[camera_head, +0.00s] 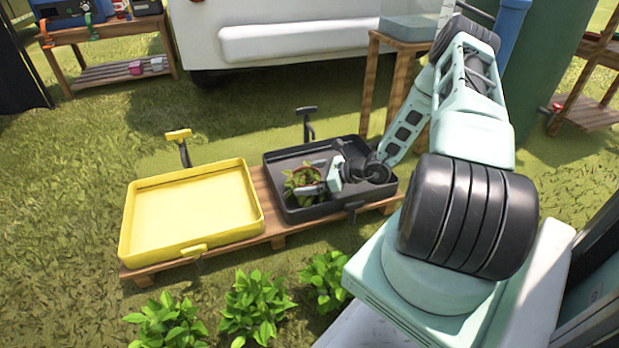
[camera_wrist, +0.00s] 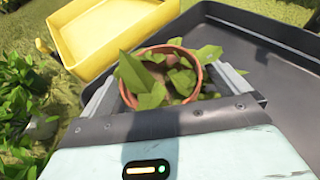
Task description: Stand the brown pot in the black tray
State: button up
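The brown pot (camera_head: 307,173), with a leafy green plant in it, is at the left part of the black tray (camera_head: 340,147) in the head view. In the wrist view, the pot (camera_wrist: 203,72) shows its round rim and soil, and looks about upright. Its base is hidden, so contact with the tray floor cannot be seen. My gripper (camera_head: 312,177) reaches in low from the right, one finger on each side of the pot. In the wrist view, my gripper (camera_wrist: 167,72) has its fingers wide apart, with a small gap showing at the pot's right side.
A yellow tray (camera_head: 190,205) stands left of the black tray on a low wooden pallet (camera_head: 277,241). Both trays have upright handles. Green plants (camera_head: 255,305) grow in front. A wooden stand (camera_head: 372,85) with a clear tank is behind the black tray. The black tray's right part is bare.

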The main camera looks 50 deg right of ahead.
jog(key=shift+r, duration=0.25)
jog(key=p+v, duration=0.8)
jog(key=v, duration=0.3)
jog(key=w+a+r+n+g+y, duration=0.1)
jog(key=a+r+n+g+y, duration=0.1)
jog(key=a+r+n+g, duration=0.9)
jog(key=w+a+r+n+g+y, duration=0.1)
jog(key=a+r+n, duration=0.6)
jog(key=a, duration=0.9)
jog(key=s+a+r+n+h, duration=0.4)
jog(key=s+a+r+n, duration=0.1)
jog(key=s+a+n, duration=0.3)
jog(key=s+a+r+n+h, duration=0.4)
jog(key=s+a+r+n, duration=0.2)
jog(key=s+n, duration=0.4)
jog(key=shift+a+n+h, duration=0.3)
jog(key=shift+a+n, duration=0.6)
jog(key=shift+n, duration=0.1)
